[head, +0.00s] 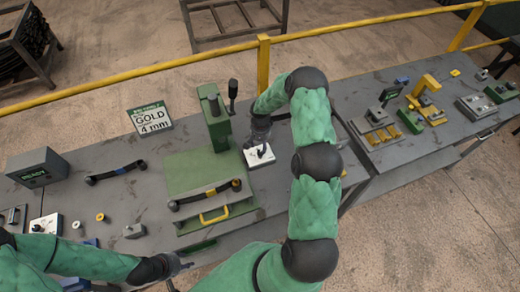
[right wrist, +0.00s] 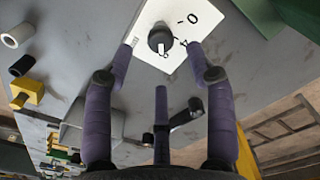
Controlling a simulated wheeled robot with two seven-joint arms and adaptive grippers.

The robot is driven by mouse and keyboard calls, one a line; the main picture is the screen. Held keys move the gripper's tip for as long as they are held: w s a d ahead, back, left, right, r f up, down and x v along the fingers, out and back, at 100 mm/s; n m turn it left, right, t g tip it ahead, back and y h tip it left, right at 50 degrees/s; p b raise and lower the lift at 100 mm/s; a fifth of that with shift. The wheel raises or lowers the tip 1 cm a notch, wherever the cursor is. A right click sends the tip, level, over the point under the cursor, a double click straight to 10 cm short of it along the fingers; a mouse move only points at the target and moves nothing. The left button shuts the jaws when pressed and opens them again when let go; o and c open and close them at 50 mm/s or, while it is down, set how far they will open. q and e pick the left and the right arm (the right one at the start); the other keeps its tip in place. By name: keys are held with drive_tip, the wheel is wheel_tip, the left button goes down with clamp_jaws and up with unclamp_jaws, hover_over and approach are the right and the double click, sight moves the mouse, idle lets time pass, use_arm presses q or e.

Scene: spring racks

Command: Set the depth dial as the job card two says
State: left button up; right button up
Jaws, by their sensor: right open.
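The depth dial is a dark round knob with a white mark on a white plate (head: 262,160), near the green press. In the right wrist view the knob (right wrist: 160,38) sits between my right fingertips. Its white mark points to the lower edge of that picture. A "0" shows on the plate; other figures are partly hidden. My right gripper (head: 260,138) is open, around or just above the knob; contact cannot be told. A card (head: 152,120) on the bench reads "GOLD 4 mm"; its small header is hard to read. My left gripper (head: 178,264) is low at the front edge, its fingers unclear.
A green press (head: 214,120) with a lever stands left of the dial. A grey box reading "READY" (head: 38,168) and a black handle (head: 115,173) lie left. A yellow rail (head: 130,77) runs behind the bench. A second bench (head: 400,105) stands right.

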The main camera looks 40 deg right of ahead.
sight(260, 152)
drive_tip(key=shift+f+p, duration=0.35)
drive_tip(key=shift+f, duration=2.4)
clamp_jaws()
